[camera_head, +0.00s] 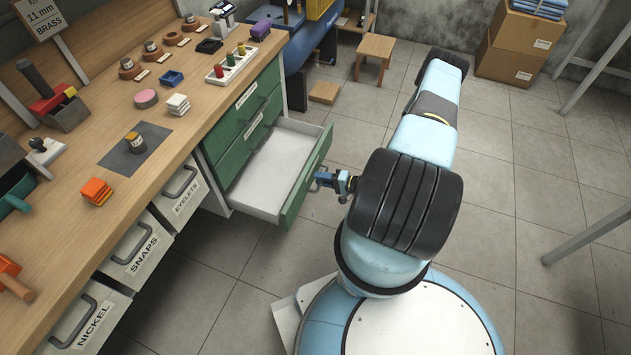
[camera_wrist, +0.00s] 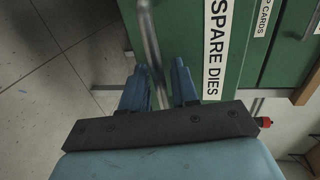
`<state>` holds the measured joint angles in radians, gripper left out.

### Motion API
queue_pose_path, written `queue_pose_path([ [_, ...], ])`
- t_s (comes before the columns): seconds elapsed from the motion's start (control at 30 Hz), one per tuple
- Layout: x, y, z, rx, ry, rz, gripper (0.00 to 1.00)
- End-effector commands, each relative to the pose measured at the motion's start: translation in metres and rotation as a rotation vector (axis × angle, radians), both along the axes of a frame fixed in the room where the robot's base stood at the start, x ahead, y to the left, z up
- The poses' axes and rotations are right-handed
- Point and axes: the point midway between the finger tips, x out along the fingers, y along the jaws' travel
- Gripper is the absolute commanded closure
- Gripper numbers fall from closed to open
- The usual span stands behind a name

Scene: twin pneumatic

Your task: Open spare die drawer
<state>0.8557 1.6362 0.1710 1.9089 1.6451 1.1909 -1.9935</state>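The spare die drawer (camera_head: 272,172) is the lowest of the green drawers under the bench. It is pulled far out, and its pale inside looks empty. Its green front with the "SPARE DIES" label (camera_wrist: 215,45) fills much of the wrist view. My gripper (camera_head: 326,181) is at the outer side of that front. In the wrist view my gripper (camera_wrist: 159,70) has its two blue fingers apart, one on each side of the metal bar handle (camera_wrist: 152,45). A gap shows between the handle and the fingers, so they do not look closed on it.
Two shut green drawers (camera_head: 250,113) sit above the open one. White-fronted drawers labelled EYELETS, SNAPS and NICKEL (camera_head: 135,250) line the left. The wooden bench top (camera_head: 205,100) holds small tools and dies.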

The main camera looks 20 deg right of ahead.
Motion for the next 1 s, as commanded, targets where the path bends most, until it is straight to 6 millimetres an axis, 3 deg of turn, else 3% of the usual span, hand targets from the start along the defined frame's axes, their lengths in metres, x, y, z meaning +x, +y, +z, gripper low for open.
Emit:
queue_pose_path([
  [0.6,-0.074,-0.077,0.021,-0.002,0.001,-0.005,0.71],
  [1.0,-0.092,-0.095,0.026,-0.001,0.001,-0.006,0.71],
])
